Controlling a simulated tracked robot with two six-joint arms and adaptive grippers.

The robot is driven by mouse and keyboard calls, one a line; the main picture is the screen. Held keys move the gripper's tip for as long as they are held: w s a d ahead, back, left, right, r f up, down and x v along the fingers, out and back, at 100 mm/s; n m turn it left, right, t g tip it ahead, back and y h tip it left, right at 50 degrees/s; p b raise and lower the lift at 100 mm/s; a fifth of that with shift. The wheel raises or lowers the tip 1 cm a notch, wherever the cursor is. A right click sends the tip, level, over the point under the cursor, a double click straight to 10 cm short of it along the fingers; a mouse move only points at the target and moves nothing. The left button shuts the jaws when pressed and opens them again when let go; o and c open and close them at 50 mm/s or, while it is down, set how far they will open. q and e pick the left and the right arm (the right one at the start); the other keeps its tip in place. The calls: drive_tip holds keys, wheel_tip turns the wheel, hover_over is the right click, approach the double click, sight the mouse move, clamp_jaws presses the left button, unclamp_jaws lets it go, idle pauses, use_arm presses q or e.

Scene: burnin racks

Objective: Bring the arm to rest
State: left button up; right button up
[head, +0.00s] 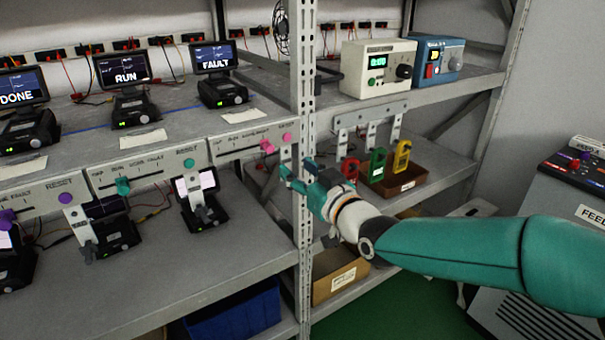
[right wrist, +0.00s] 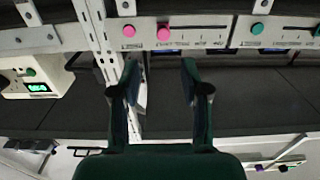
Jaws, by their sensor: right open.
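My right arm (head: 455,255), with teal sleeves, reaches in from the right of the head view. Its gripper (head: 298,170) is in front of the rack's perforated upright post, just below the panel with pink knobs (head: 267,145). In the right wrist view the two dark fingers of the right gripper (right wrist: 160,78) stand apart with nothing between them. The pink knobs (right wrist: 163,34) show beyond the fingertips there; I cannot tell the exact gap. My left gripper is in neither view.
The rack's upright post (head: 304,90) stands close by the gripper. Display units reading DONE, RUN and FAULT (head: 213,58) stand on the left shelf. Red, green and yellow tags (head: 377,165) hang at right above a brown bin (head: 405,180). A control console (head: 575,170) stands far right.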

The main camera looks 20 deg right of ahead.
drive_tip(key=shift+s+d, duration=0.1)
drive_tip(key=shift+s, duration=0.45)
drive_tip(key=s+a+f+m+g+p, duration=0.15)
drive_tip(key=f+g+p, duration=0.25)
drive_tip(key=f, duration=0.9)
drive_tip(key=s+f+g+p, duration=0.3)
drive_tip(key=f+g+p, duration=0.1)
drive_tip(key=f, duration=0.9)
drive_tip(key=s+a+f+m+g+p, duration=0.1)
drive_tip(key=s+a+f+g, duration=0.1)
drive_tip(key=s+f+g, duration=0.2)
drive_tip(key=s+a+f+m+g+p, duration=0.2)
drive_tip(key=s+f+g, duration=0.3)
drive_tip(key=s, duration=1.5)
drive_tip(key=d+x, duration=0.1)
drive_tip(key=x, duration=0.4)
drive_tip(key=shift+s+f, duration=0.35)
drive_tip(key=shift+s, duration=0.05)
